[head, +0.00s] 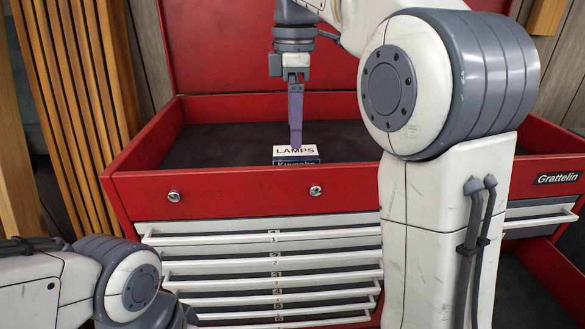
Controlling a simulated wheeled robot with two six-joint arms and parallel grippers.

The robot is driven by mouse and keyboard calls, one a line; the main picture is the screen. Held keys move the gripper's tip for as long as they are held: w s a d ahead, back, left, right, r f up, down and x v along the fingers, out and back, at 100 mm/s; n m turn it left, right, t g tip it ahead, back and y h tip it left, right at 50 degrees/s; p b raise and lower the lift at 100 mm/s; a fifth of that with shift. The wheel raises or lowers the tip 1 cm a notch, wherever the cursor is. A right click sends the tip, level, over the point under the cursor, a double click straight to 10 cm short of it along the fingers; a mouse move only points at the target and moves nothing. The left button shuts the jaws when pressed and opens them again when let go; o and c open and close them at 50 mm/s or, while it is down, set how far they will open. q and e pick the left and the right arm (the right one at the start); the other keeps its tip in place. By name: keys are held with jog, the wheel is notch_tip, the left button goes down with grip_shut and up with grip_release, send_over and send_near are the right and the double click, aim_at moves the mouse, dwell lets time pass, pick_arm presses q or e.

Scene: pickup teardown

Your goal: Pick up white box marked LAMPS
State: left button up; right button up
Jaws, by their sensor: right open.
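The white box marked LAMPS (308,155) lies in the open top tray of a red tool chest, near its front edge. Its top is white with dark lettering, and its front is dark with lettering partly cut off by the tray's front wall. My right gripper (296,140) points straight down, its fingertips over the box's top, covering part of it. The fingers are seen edge-on, and I cannot tell whether they touch the box. The right gripper is open. My left arm enters at the lower left; its gripper is not in view.
The red tool chest (240,190) has a raised lid behind, a front wall with round locks, and several white-handled drawers below. The dark tray floor (220,148) left of the box is bare. Wooden slats (85,80) stand at the left. A lower right drawer (530,290) is open.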

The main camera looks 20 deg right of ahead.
aim_at(296, 152)
notch_tip(296, 152, down, 7)
jog(key=shift+d+f+p, duration=0.15)
jog(key=shift+f+p, duration=0.05)
jog(key=shift+p, duration=0.1)
jog(key=c, duration=1.5)
jog(key=shift+r, duration=0.1)
grip_shut()
